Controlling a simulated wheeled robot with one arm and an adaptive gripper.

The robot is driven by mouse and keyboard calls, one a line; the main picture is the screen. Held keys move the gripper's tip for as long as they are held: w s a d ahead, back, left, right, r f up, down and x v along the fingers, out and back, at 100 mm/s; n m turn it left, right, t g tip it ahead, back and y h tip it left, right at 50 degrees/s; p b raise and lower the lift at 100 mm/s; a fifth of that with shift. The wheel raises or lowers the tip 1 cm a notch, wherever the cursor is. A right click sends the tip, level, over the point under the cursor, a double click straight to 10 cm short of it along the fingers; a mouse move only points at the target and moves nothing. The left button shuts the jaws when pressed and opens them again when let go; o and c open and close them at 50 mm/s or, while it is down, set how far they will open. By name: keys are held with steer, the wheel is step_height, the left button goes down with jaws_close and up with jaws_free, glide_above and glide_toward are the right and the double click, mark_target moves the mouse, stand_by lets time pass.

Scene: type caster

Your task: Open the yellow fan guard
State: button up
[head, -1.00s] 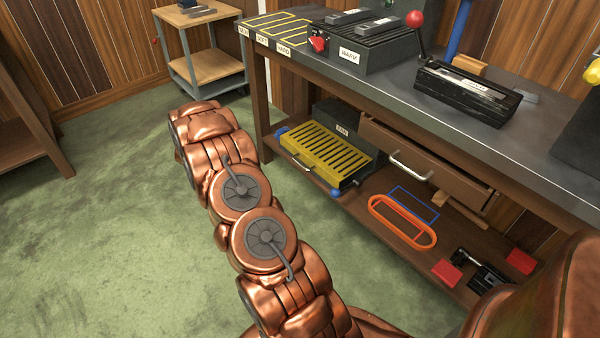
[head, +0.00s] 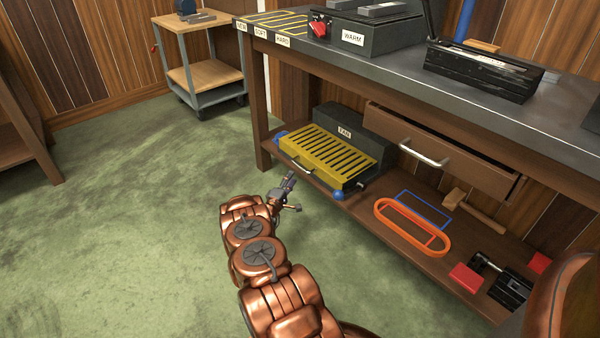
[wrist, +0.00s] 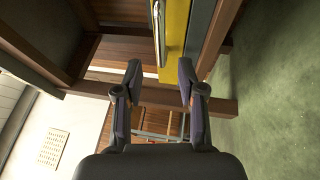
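The yellow slatted fan guard (head: 326,154) lies closed over the front of the dark box labelled FAN (head: 352,125) on the lower shelf of the bench. A metal handle (head: 301,164) runs along its front edge, with blue knobs at the guard's two ends. In the wrist view, the yellow guard (wrist: 178,40) and its handle (wrist: 159,32) show at the top, turned on their side. My gripper (head: 290,182) is in front of the shelf, just short of the guard. In the wrist view, my gripper (wrist: 160,82) has its two fingers apart with nothing between them, and the handle lies beyond them.
The lower shelf also holds an orange ring (head: 412,228), a blue frame, a wooden mallet (head: 474,210) and red blocks (head: 466,277). A half-open drawer (head: 440,150) sticks out above. A bench leg (head: 262,110) stands left of the guard. The green floor (head: 120,220) is clear.

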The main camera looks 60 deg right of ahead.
mark_target(300, 166)
steer(key=shift+s+b+x, duration=0.1)
steer(key=shift+b+x, duration=0.65)
steer(key=shift+x, duration=1.2)
steer(key=shift+s+b+x, duration=0.15)
steer(key=shift+b+x, duration=0.55)
steer(key=shift+x, duration=1.2)
steer(key=shift+c, duration=0.2)
jaws_close()
steer(key=shift+d, duration=0.1)
